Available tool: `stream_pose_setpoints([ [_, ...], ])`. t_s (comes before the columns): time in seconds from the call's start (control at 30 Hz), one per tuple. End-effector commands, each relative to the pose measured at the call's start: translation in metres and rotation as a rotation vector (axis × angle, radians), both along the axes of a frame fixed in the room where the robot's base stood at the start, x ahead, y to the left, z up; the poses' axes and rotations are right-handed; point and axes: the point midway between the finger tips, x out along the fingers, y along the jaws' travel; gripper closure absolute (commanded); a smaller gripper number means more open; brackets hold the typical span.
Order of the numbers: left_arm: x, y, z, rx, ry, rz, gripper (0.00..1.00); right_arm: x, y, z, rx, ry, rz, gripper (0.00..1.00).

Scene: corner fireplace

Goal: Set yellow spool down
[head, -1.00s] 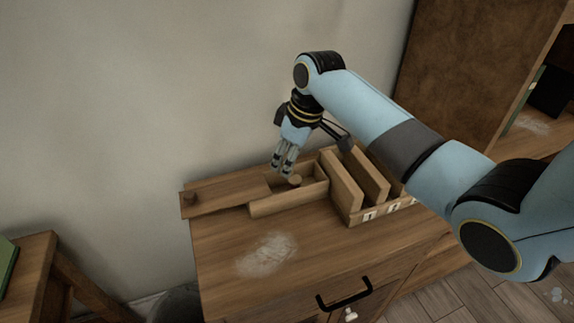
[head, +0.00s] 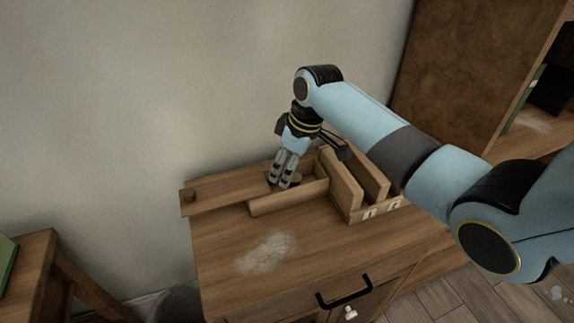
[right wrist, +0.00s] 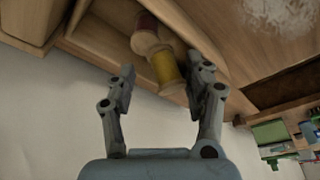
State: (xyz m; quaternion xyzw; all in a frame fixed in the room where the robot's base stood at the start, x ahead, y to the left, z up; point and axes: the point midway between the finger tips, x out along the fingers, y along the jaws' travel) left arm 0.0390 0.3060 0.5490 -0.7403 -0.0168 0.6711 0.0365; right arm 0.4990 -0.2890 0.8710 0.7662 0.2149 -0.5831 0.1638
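In the right wrist view the yellow spool (right wrist: 163,66) has pale wooden ends and sits in an open wooden box (right wrist: 95,48), beside a dark red spool (right wrist: 146,28). My right gripper (right wrist: 164,82) is open around the near end of the yellow spool; the spool is close to the right-hand finger, with a clear gap to the left-hand one. In the head view my right gripper (head: 280,184) points down into the long box (head: 290,199) on the cabinet. The spools are mostly hidden there. My left gripper is not in view.
A wooden lid with a knob (head: 225,188) extends left from the box. A slotted holder with upright boards (head: 345,182) stands just right of it. The front of the cabinet top (head: 330,245) is clear, with a pale dusty patch (head: 267,252). A wall is behind.

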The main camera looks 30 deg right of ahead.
Motion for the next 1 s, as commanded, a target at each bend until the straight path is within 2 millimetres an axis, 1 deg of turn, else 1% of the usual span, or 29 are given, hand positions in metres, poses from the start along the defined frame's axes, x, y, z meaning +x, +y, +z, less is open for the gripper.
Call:
stream_pose_setpoints([
  [0.17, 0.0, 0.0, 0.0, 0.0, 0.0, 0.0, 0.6, 0.0, 0.0, 0.001, -0.001, -0.001, 0.0, 0.49],
  [0.27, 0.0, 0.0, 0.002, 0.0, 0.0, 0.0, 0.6, 0.001, 0.0, 0.01, -0.001, -0.003, 0.0, 0.49],
  [0.37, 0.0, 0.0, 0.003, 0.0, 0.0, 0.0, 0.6, -0.003, -0.003, 0.026, -0.002, -0.004, 0.0, 0.49],
  [0.6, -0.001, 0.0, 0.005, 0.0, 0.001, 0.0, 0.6, -0.016, -0.011, 0.08, -0.003, -0.004, 0.002, 0.49],
  [0.7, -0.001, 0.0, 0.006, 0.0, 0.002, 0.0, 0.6, -0.02, -0.014, 0.099, -0.003, -0.003, 0.001, 0.49],
  [0.83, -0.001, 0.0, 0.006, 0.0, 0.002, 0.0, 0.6, -0.024, -0.016, 0.116, -0.002, -0.003, 0.0, 0.49],
  [1.0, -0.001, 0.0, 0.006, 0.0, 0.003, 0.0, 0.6, -0.027, -0.017, 0.124, 0.0, -0.001, 0.0, 0.49],
])
